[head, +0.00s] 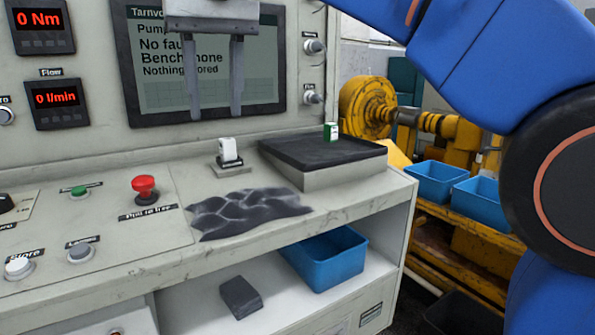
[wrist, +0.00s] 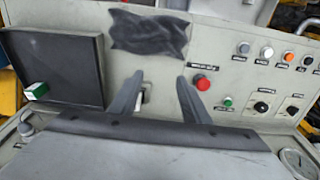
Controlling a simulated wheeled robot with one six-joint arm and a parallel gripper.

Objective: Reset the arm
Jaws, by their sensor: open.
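My gripper (head: 212,112) is open and empty in the head view. Its two grey fingers point down in front of the dark display screen (head: 262,62), above the console top. In the wrist view my gripper (wrist: 158,100) shows its two fingers spread apart, with a white object (wrist: 146,95) seen partly between them, beyond the fingertips. My blue arm comes in from the upper right of the head view.
The console holds a red button (head: 144,186), a dark crumpled cloth (head: 245,211), a small white block on a stand (head: 229,150) and a black-topped tray (head: 320,150) bearing a green-and-white item (head: 331,131). A blue bin (head: 335,262) and dark block (head: 241,297) lie on the shelf below.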

